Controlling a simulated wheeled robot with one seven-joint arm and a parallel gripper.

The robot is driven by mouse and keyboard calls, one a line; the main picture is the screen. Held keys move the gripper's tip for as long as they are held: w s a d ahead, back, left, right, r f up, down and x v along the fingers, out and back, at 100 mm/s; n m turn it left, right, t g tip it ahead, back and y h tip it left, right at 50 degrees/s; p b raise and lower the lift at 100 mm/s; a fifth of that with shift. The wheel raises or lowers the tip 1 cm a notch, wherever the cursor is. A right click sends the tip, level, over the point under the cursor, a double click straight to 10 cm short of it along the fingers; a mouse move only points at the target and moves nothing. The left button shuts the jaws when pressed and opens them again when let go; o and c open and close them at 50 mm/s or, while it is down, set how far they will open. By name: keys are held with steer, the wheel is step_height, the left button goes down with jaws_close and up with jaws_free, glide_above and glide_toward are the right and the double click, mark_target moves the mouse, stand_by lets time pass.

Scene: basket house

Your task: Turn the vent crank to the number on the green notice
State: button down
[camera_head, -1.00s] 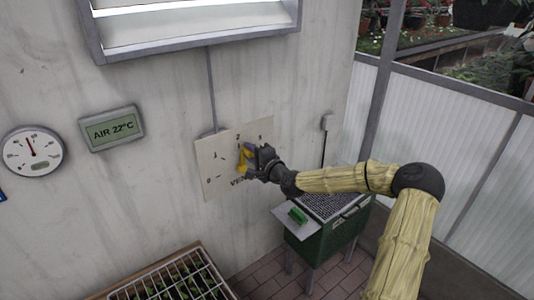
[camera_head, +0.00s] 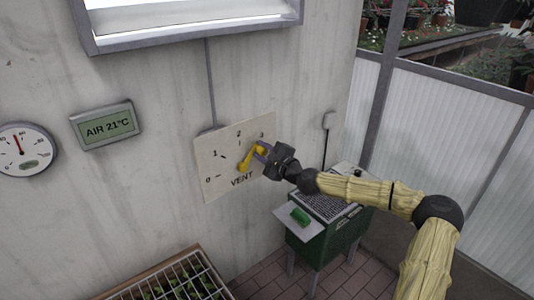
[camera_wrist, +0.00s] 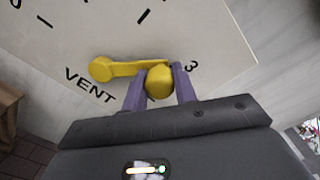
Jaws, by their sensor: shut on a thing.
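The yellow vent crank (camera_head: 245,163) is mounted on a pale board (camera_head: 208,160) marked 0, 1, 2, 3 and VENT. Its arm points up and right in the head view, towards the 3. The crank also shows in the wrist view (camera_wrist: 103,69), with its arm lying towards the 3. My gripper (camera_head: 262,149) is shut on the yellow knob at the crank's end. In the wrist view its two purple fingers (camera_wrist: 161,80) sit on either side of the knob. The 3 tick is hidden behind the knob and fingers.

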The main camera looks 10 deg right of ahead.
steer(key=shift+d+f+m, duration=0.1)
steer(key=shift+f+m, duration=0.15)
steer(key=shift+m, duration=0.05)
steer(key=c, duration=1.1)
jaws_free()
steer(key=shift+w, duration=0.1)
steer(key=shift+d, duration=0.1)
steer(key=b+v, duration=0.3)
steer(key=v, duration=1.4)
steer(key=shift+d, duration=0.1)
